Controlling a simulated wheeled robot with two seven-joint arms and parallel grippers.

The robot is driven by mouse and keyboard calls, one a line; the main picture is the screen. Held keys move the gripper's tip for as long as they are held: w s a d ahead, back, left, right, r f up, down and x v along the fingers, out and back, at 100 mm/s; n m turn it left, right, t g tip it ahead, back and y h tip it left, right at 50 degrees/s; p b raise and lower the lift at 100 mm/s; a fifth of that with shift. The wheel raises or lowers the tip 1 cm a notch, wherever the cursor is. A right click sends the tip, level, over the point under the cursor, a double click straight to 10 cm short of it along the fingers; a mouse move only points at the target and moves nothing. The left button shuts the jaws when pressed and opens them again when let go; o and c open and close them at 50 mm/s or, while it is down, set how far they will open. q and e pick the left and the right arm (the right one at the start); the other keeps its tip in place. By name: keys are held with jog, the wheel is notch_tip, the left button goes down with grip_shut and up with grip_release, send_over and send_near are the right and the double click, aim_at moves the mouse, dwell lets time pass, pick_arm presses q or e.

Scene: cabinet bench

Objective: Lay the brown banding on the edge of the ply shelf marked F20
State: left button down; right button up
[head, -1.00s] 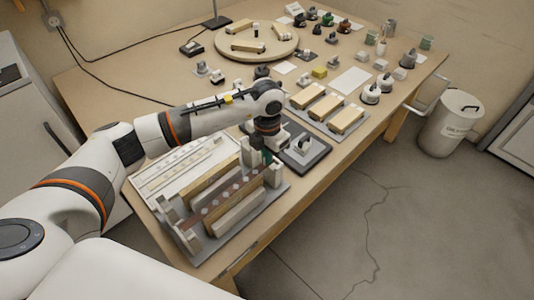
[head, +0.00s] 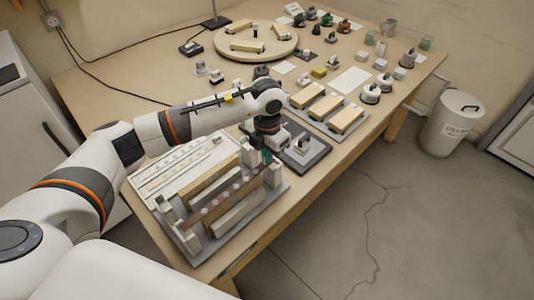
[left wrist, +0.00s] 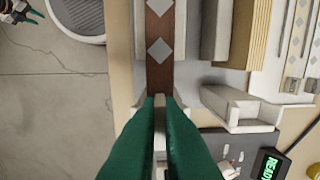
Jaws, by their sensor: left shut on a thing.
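The brown banding (head: 222,197) is a strip with pale diamond marks. It runs lengthwise over the grey rack (head: 197,257) at the near end of the bench, among upright boards. My left gripper (head: 268,157) is at its far end. In the left wrist view the green fingers (left wrist: 162,103) are shut on the end of the banding (left wrist: 159,48), which stretches straight away from them. A ply board (left wrist: 250,35) with a layered edge stands beside it; it also shows in the head view (head: 205,184). I cannot read an F20 mark. Whether the banding touches an edge is unclear.
A white tray with strips (head: 160,172) lies behind the rack. A dark unit (head: 303,150) stands close to the gripper, and a READY display (left wrist: 270,164) shows in the wrist view. Several ply blocks (head: 325,107) lie farther right. Open floor borders the bench's front edge.

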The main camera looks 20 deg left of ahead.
pick_arm(q)
jog(key=shift+f+b, duration=1)
jog(key=shift+f, duration=0.05)
dwell(1.0)
dwell(0.4)
jog(key=c, duration=1.5)
grip_release()
jog(key=shift+o, duration=1.1)
jog(key=shift+r+p, duration=0.55)
jog(key=shift+r, duration=0.2)
jog(key=shift+r+p, duration=1.95)
jog(key=shift+r, duration=1.35)
jog(key=shift+s+f, duration=0.1)
jog(key=shift+s, duration=0.05)
